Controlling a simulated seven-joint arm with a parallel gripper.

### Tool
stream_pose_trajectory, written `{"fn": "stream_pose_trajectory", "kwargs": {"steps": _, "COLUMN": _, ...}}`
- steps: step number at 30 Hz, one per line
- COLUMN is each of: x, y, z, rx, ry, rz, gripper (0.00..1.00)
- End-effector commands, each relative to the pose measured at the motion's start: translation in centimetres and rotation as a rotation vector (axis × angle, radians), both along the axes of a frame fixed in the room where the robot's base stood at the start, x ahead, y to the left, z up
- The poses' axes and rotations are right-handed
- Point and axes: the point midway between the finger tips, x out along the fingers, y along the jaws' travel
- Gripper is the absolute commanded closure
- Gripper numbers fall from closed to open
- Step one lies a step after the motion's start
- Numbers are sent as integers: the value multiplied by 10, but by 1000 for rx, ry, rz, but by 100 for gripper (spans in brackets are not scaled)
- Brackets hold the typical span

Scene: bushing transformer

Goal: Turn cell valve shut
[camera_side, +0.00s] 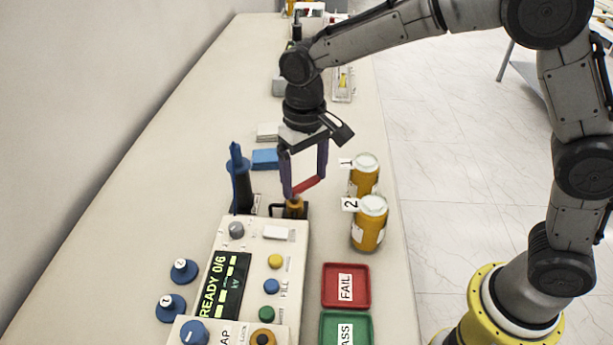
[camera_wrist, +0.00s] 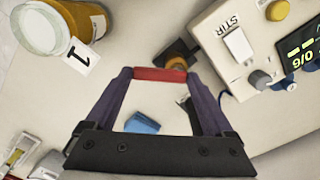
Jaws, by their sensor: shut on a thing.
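The cell valve has a red lever bar (camera_side: 308,187) and a brass-coloured body (camera_side: 296,208) behind the console. My gripper (camera_side: 305,185) points down over it, its two purple fingers wide apart and shut on the red bar, which spans the gap. In the wrist view my gripper (camera_wrist: 160,76) has the red bar (camera_wrist: 160,74) between its fingertips. The brass body (camera_wrist: 177,63) shows just beyond the bar, near its right end. I cannot tell how far the lever is turned.
The console (camera_side: 285,250) reads READY 0/6 and stands close to the valve. A dark blue bushing-like post (camera_side: 240,185) is at left. Amber jars 1 (camera_side: 365,177) and 2 (camera_side: 368,230) stand at right. Red FAIL (camera_side: 360,302) and green PASS (camera_side: 328,333) trays lie in front.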

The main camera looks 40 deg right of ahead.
Motion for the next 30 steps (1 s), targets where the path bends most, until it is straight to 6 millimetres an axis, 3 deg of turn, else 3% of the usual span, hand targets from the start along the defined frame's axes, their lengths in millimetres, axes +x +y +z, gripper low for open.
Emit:
{"fn": "stream_pose_trajectory", "kwargs": {"steps": 18, "x": 14, "y": 4, "z": 2, "rx": 0, "ry": -3, "rz": 563, "gripper": 68}}
{"fn": "stream_pose_trajectory", "kwargs": {"steps": 30, "x": 18, "y": 7, "z": 2, "rx": 0, "ry": -4, "rz": 781, "gripper": 68}}
